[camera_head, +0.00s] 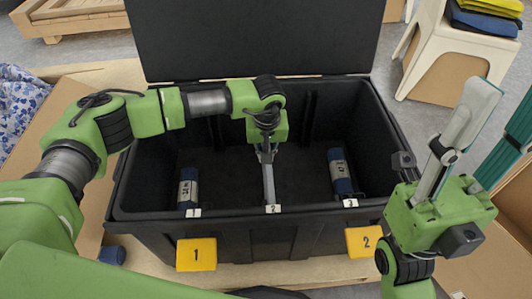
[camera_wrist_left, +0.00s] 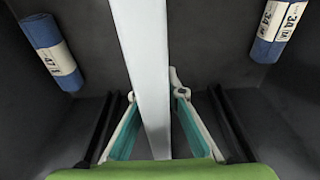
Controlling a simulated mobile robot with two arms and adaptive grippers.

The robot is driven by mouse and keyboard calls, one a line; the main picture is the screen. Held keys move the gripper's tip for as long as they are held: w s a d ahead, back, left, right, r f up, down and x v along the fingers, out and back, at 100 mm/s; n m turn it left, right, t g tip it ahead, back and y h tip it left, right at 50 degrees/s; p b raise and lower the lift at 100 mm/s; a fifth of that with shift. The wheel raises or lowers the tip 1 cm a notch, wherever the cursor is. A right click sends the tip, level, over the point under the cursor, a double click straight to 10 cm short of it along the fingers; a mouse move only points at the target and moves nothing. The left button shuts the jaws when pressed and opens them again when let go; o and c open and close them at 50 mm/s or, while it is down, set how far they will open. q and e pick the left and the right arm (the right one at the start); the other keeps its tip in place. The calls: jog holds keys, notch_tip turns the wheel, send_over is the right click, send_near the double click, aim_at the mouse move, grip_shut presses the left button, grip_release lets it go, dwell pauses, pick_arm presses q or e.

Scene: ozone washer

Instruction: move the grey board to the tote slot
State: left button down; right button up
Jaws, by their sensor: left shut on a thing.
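The grey board (camera_head: 269,185) is a narrow, pale strip inside the black tote (camera_head: 290,224), at the middle position by label 2 (camera_head: 273,209). My left gripper (camera_head: 267,155) reaches down into the tote and is shut on the board's upper part. In the left wrist view the board (camera_wrist_left: 143,45) runs between the two teal-padded fingers (camera_wrist_left: 153,98). Whether its lower end touches the tote floor cannot be told. My right gripper (camera_head: 506,103) is at the right, outside the tote, with its fingers apart and pointing up, empty; one finger is partly cut off.
Blue rolls with white labels lie in the tote at the left (camera_head: 188,188) and right (camera_head: 340,172). The black lid (camera_head: 255,38) stands open behind. Yellow tags 1 (camera_head: 196,254) and 2 (camera_head: 363,241) are on the front. A white stool (camera_head: 440,50) stands at the back right.

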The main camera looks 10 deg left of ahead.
pick_arm(q)
jog(key=c, duration=2)
grip_release()
jog(key=r, duration=0.4)
jog(key=s+r, duration=0.1)
jog(key=r, duration=0.7)
jog(key=shift+s+d, duration=0.25)
jog(key=shift+s, duration=0.1)
